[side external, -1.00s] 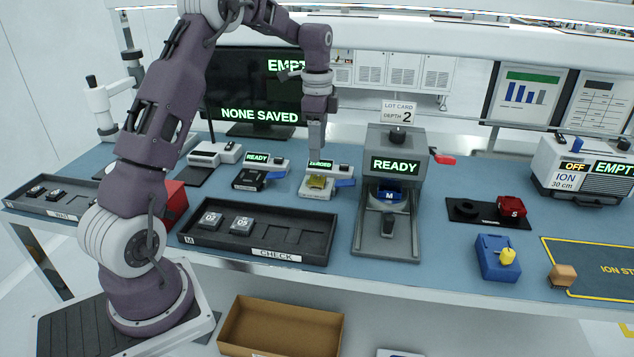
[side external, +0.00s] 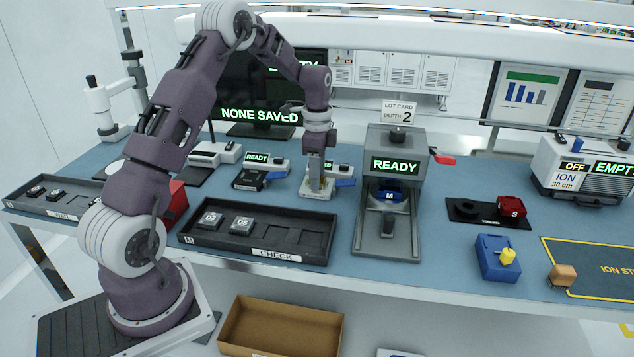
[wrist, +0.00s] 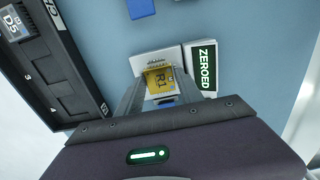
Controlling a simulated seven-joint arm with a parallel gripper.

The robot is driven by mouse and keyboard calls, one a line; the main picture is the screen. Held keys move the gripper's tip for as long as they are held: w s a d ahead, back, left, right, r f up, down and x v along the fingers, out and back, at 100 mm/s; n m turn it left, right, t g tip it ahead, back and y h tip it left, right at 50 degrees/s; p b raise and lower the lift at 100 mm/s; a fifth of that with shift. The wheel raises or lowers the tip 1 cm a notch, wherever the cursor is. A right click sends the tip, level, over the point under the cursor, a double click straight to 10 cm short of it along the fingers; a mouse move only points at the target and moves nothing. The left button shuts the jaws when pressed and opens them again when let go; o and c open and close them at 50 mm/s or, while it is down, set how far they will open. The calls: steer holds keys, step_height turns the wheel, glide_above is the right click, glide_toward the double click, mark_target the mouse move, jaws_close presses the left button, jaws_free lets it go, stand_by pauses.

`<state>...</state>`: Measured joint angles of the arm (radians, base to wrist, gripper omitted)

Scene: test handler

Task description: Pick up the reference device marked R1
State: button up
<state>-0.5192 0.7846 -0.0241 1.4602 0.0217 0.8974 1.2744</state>
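The yellow reference device marked R1 (wrist: 158,78) sits in a small white socket fixture (wrist: 160,57) whose display reads ZEROED (wrist: 206,68). In the side external view this fixture (side external: 328,194) stands mid-bench with a blue lever (side external: 345,183), and my gripper hides most of the device. My gripper (side external: 317,188) is down at the fixture, pointing downward. In the wrist view its two fingers (wrist: 157,92) stand apart, one on each side of R1. They look open; contact with the device's sides is not clear.
A dark CHECK tray (side external: 190,238) holding two grey devices lies in front. A similar fixture showing READY (side external: 257,159) stands to the left. A grey READY press (side external: 397,145) stands close on the right. A monitor (side external: 232,90) is behind.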

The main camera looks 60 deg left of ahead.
jaws_close()
steer(key=shift+r, duration=2.55)
